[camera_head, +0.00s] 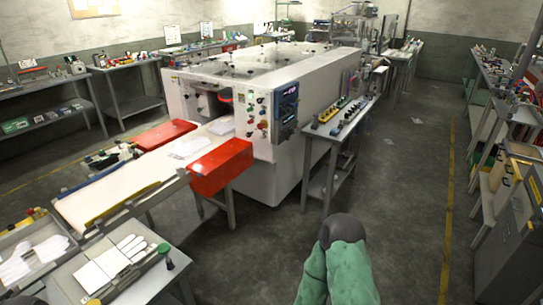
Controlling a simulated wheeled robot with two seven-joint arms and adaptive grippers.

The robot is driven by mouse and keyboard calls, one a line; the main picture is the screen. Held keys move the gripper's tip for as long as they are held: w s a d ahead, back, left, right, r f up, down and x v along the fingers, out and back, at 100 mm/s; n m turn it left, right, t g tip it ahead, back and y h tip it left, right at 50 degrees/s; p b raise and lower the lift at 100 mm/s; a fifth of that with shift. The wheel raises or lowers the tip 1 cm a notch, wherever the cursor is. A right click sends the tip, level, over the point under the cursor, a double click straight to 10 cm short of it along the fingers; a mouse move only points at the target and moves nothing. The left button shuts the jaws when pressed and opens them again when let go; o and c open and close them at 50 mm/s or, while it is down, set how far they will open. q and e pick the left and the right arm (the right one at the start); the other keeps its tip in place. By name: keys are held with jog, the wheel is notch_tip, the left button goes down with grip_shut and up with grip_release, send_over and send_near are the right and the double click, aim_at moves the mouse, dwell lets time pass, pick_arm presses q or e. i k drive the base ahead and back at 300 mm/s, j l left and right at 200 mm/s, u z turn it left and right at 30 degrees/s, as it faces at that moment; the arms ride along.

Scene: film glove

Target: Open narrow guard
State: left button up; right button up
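A large white machine (268,88) stands in the middle of the room, with a control panel (285,108) of buttons and a small screen on its near corner. At its front opening, a belt table (128,183) runs out toward the lower left. A red box-shaped cover (221,166) sits on the belt's right side, and a flatter red cover (165,134) on its left. I cannot tell which part is the narrow guard. A green-covered shape with a dark round end rises at the bottom, probably my arm. No gripper fingers show.
A side table (336,131) with a row of small devices stands against the machine's right side. A table with gloves (116,260) is at lower left. Benches line the left and right walls.

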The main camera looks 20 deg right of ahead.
aim_at(204, 165)
jog(key=i+z, duration=0.1)
jog(key=z, duration=0.45)
jog(key=i, duration=1)
jog(key=i+l+u, duration=0.1)
jog(key=i, duration=0.95)
jog(key=i+u, duration=0.15)
jog(key=u, duration=0.2)
jog(key=i+l+u, duration=0.1)
jog(key=u, duration=0.25)
jog(key=i+l+u, duration=0.1)
jog(key=u, duration=0.25)
jog(key=i, duration=0.05)
